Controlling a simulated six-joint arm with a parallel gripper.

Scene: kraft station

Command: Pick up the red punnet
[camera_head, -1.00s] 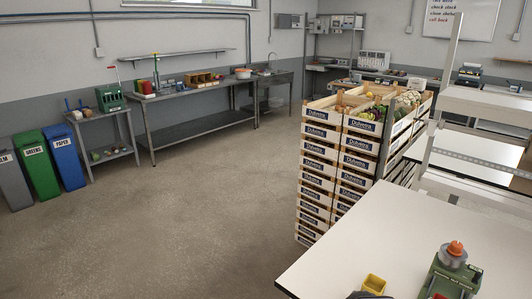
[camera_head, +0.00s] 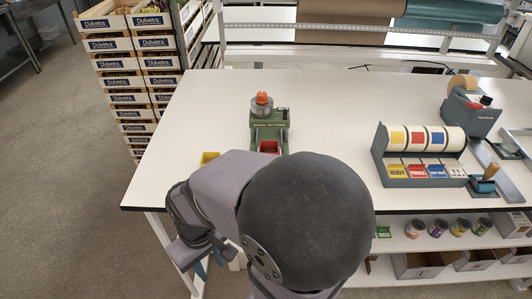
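A small red container (camera_head: 269,147), which looks like the red punnet, shows at the front of a green machine (camera_head: 268,127) on the white table (camera_head: 330,100). My arm hides its lower part, so I cannot tell whether it rests on the machine or just in front of it. A small yellow container (camera_head: 209,157) is to its left, also partly behind my arm. My arm's large dark joint fills the lower middle of the view.
A label dispenser (camera_head: 423,153) with several rolls stands to the right, with a tape dispenser (camera_head: 470,108) behind it. Stacked crates (camera_head: 130,80) stand beyond the table's left edge. Tins (camera_head: 437,228) sit on the shelf below. The table's back middle is clear.

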